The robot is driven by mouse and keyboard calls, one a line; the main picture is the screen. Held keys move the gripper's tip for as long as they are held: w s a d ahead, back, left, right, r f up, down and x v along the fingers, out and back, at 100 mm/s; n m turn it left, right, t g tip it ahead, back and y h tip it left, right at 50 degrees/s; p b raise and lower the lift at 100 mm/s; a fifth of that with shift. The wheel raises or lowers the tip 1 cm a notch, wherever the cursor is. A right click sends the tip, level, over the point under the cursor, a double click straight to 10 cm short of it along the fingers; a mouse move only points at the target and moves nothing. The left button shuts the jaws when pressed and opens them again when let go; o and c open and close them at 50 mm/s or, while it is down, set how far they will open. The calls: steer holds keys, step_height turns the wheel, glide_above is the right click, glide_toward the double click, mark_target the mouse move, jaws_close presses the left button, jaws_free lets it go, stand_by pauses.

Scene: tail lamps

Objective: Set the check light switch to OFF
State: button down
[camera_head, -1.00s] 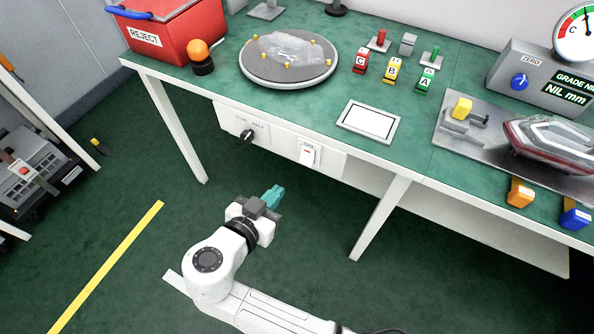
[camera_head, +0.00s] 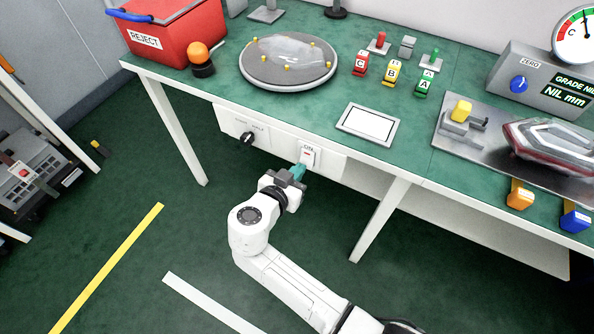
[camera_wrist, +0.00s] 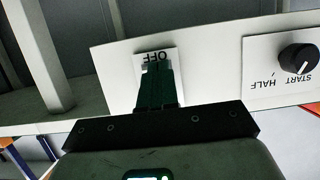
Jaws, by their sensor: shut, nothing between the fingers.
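The check light switch (camera_head: 309,154) is a small white plate on the panel under the bench's front edge, with ON marked at its top in the head view. In the wrist view the switch plate (camera_wrist: 174,60) shows the word OFF, with the rest mostly hidden behind my fingers. My gripper (camera_head: 300,169) is shut and empty, its teal fingertips at the lower part of the switch. I cannot tell if they touch it. Which way the rocker is tilted is not clear.
A black rotary knob (camera_head: 247,138) marked START and HALF sits on the same panel, left of the switch. A white-framed tablet (camera_head: 368,124) lies on the bench above. A bench leg (camera_head: 381,218) stands right of my gripper. The floor in front is clear.

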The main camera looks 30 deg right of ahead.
steer(key=shift+f, duration=0.1)
steer(key=f+t+h+b, duration=0.1)
steer(key=b, duration=0.5)
steer(key=f+t+h+b, duration=0.1)
steer(key=b, duration=0.6)
steer(key=shift+w+d+h+b, duration=0.2)
steer(key=shift+d+h+b, duration=0.1)
steer(key=shift+h, duration=0.1)
steer(key=shift+w+d+b, duration=0.1)
steer(key=shift+b, duration=0.7)
steer(key=shift+r, duration=0.2)
